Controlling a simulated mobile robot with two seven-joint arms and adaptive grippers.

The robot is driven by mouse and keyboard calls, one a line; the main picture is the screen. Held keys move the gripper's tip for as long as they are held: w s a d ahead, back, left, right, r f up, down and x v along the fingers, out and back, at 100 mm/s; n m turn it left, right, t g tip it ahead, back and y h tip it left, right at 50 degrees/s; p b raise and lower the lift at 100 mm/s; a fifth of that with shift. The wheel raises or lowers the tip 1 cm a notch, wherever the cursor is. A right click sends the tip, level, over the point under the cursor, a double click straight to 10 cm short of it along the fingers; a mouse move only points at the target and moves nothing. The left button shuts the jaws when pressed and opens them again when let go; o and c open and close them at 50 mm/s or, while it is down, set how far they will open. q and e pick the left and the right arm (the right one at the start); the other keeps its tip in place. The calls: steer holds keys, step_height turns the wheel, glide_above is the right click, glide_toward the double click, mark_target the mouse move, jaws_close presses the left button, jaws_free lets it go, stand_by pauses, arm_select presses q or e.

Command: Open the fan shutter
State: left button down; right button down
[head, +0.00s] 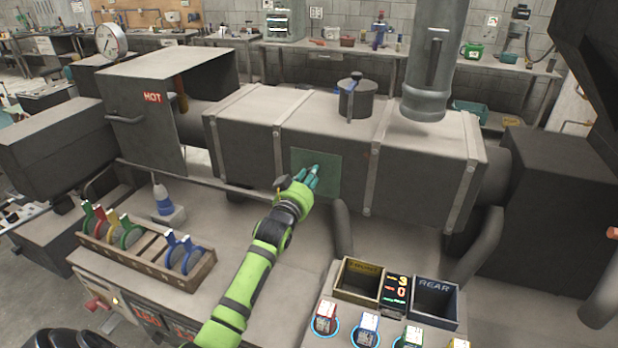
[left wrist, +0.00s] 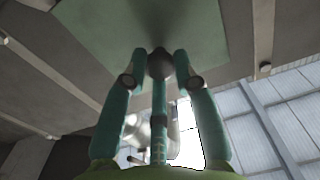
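A flat green panel (head: 328,175) sits on the front face of the long grey duct (head: 425,175). No label marks it as the fan shutter. My left gripper (head: 311,176) reaches the panel from the front. In the left wrist view a dark round knob (left wrist: 160,65) stands out at the green panel (left wrist: 110,25). The teal fingers of my left gripper (left wrist: 160,62) close around this knob, one on each side and one below, with no clear gap. The panel lies flat against the duct. My right gripper is not in view.
A wooden rack (head: 160,262) with coloured ring-handled pieces stands on the bench at left. Two open bins, one marked REAR (head: 434,300), stand at front right. A pipe (head: 432,60) rises from the duct. A door marked HOT (head: 145,110) stands at left.

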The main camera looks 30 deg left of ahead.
arm_select(q)
steer(key=d, duration=0.3)
steer(key=w+d, duration=0.1)
steer(key=d, duration=0.2)
steer(key=w+d, duration=0.1)
steer(key=d, duration=0.1)
steer(key=shift+d, duration=0.4)
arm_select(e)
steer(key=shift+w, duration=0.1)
arm_select(q)
steer(key=c, duration=1)
jaws_free()
steer(key=shift+a, duration=0.1)
steer(key=v, duration=1.2)
